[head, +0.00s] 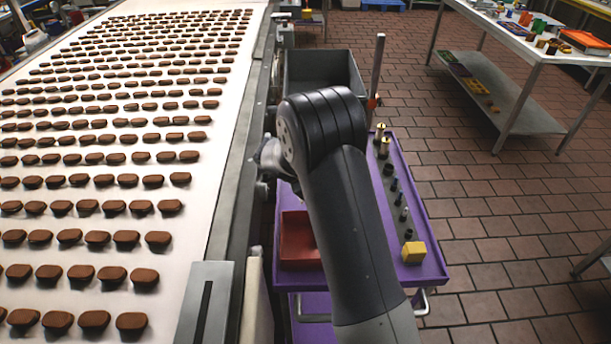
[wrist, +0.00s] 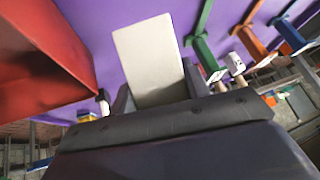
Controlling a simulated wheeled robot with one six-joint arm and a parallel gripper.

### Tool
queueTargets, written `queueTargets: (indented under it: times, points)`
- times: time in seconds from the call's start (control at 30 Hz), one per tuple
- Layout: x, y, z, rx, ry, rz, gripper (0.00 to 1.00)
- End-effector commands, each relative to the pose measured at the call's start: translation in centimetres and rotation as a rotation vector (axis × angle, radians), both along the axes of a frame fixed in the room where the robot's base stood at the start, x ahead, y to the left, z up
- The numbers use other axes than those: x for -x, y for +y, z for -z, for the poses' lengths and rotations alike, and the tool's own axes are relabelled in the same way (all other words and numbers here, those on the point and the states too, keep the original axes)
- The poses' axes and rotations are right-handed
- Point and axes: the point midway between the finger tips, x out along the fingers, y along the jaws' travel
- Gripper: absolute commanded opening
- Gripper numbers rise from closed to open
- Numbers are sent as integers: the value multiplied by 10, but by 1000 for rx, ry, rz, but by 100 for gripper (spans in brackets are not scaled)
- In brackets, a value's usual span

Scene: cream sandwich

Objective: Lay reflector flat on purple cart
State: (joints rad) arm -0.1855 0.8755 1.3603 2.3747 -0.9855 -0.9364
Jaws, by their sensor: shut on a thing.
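My gripper (wrist: 155,92) is shut on a flat, pale rectangular piece, which I take to be the reflector (wrist: 148,55). It extends from between the jaws over a purple surface in the wrist view. Whether it touches that surface cannot be told. The purple cart (head: 432,262) stands right of the conveyor in the head view, and its purple surface (wrist: 103,20) shows in the wrist view. My arm covers the middle of the cart in the head view and hides the gripper and reflector there.
A red bin (head: 298,240) sits on the cart's left side, also at left in the wrist view (wrist: 40,50). Dark fittings and a yellow block (head: 413,252) line the right side. A grey crate (head: 322,72) stands behind. The conveyor (head: 120,150) carries rows of brown pieces.

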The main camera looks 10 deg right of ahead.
Motion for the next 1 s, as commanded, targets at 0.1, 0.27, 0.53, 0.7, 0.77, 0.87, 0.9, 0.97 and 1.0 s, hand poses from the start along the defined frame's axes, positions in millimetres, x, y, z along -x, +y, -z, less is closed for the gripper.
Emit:
queueTargets:
  times: [0.1, 0.27, 0.53, 0.7, 0.77, 0.87, 0.9, 0.97, 1.0]
  points:
    - [0, 8, 4, -5, -1, 10, 23]
    - [0, 8, 4, -5, -3, 13, 23]
    - [0, 7, 3, -5, -2, 12, 23]
    - [1, 8, 1, -7, -4, 12, 23]
    - [1, 9, 0, -8, -5, 10, 23]
    - [1, 8, 13, -7, -4, 11, 23]
    - [1, 8, 17, -7, -4, 11, 23]
    - [1, 8, 22, -7, -4, 11, 23]
    - [1, 8, 25, -7, -5, 10, 23]
